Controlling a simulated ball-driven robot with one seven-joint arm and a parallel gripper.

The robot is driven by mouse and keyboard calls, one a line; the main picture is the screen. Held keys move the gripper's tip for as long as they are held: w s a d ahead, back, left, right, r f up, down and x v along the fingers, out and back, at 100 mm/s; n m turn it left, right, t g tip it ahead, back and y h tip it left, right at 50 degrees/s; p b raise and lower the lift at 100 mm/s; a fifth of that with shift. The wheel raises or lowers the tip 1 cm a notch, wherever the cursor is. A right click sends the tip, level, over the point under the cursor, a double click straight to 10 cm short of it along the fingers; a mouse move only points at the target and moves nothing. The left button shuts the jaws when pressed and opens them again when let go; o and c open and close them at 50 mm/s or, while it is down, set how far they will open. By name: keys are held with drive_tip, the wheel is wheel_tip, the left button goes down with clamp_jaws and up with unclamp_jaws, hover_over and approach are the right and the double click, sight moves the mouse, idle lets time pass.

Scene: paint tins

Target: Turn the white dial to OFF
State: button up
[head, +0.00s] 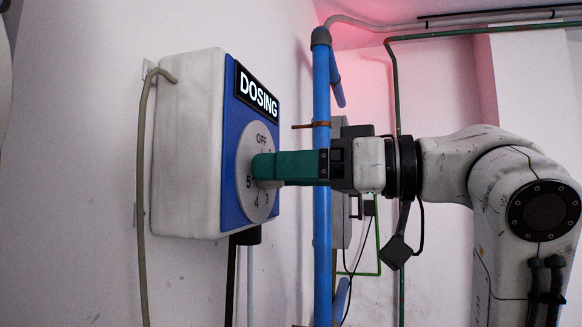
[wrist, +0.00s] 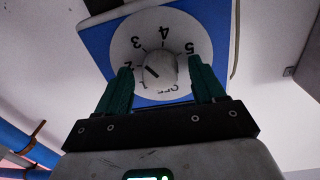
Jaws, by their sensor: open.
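The white dial's round plate (head: 246,150) with OFF and numbers is on the blue front of the DOSING box (head: 188,150). In the wrist view, the dial's white knob (wrist: 165,68) sits at the middle of the plate (wrist: 122,48), which appears upside down. A short black mark on the knob lies on its left side, near 1 and 2; its exact setting is hard to tell. My gripper (wrist: 160,67) is open, its green fingers on either side of the knob with gaps. In the head view my gripper (head: 258,166) reaches the plate and hides the knob.
A blue vertical pipe (head: 322,110) stands right of the box, behind my gripper in the head view. A grey cable (head: 143,190) hangs along the box's left side. A grey box (head: 342,225) and thin green pipes (head: 396,90) are farther back.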

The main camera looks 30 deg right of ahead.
drive_tip(key=shift+c, duration=0.3)
drive_tip(key=c, duration=1)
drive_tip(key=shift+n, duration=0.3)
drive_tip(key=n+b, duration=0.4)
drive_tip(key=n, duration=0.9)
drive_tip(key=n+y+b, duration=0.1)
drive_tip(key=n+b, duration=0.3)
drive_tip(key=n, duration=0.9)
drive_tip(key=shift+f+g, duration=0.2)
drive_tip(key=shift+g, duration=0.2)
drive_tip(key=shift+n, duration=2.1)
